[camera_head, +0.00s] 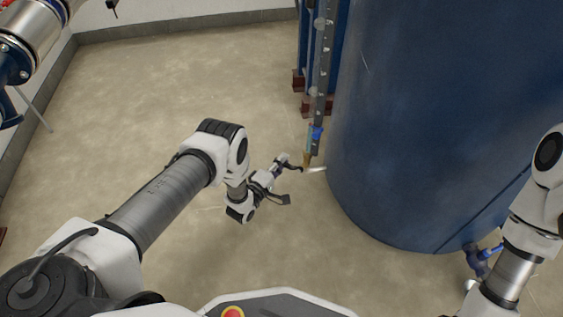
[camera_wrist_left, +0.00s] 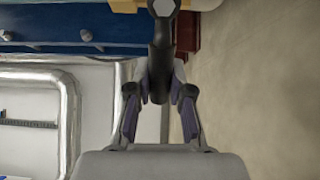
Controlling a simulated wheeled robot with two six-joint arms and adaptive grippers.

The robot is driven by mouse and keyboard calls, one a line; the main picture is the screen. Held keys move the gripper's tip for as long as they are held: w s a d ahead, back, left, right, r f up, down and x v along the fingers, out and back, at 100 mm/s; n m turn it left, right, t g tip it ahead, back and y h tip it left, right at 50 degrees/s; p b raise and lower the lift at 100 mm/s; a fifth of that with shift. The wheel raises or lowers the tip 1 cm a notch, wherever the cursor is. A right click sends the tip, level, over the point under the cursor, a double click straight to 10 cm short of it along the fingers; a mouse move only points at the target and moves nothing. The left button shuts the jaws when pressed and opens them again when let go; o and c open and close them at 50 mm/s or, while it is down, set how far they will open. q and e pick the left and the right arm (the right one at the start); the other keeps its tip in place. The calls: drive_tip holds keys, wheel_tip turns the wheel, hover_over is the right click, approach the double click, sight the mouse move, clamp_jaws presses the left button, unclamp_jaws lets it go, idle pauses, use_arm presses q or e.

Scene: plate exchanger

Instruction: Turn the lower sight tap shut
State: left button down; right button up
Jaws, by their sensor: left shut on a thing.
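The lower sight tap (camera_head: 307,157) is a small brass-coloured body at the foot of the sight column, left of the blue tank. A blue part sits just above it. My left gripper (camera_head: 291,165) is at the tap from the left, its fingers shut. In the left wrist view, the fingers (camera_wrist_left: 160,82) close on a dark grey lever (camera_wrist_left: 161,50) with a hexagonal end at the top edge. A strip of the brass-coloured body (camera_wrist_left: 122,5) shows behind it. How far the tap is turned is hard to tell. My right gripper is not in view.
The big blue tank (camera_head: 430,110) stands close right of the tap. The sight column (camera_head: 322,60) rises above it, with reddish-brown feet (camera_head: 299,80) behind. A blue valve (camera_head: 481,259) is at the tank's lower right. Bare floor (camera_head: 150,100) lies left of my left arm.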

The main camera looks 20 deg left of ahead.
use_arm(q)
drive_tip(key=c, duration=1)
unclamp_jaws()
drive_tip(key=v, duration=1.2)
drive_tip(key=shift+w+r, duration=0.1)
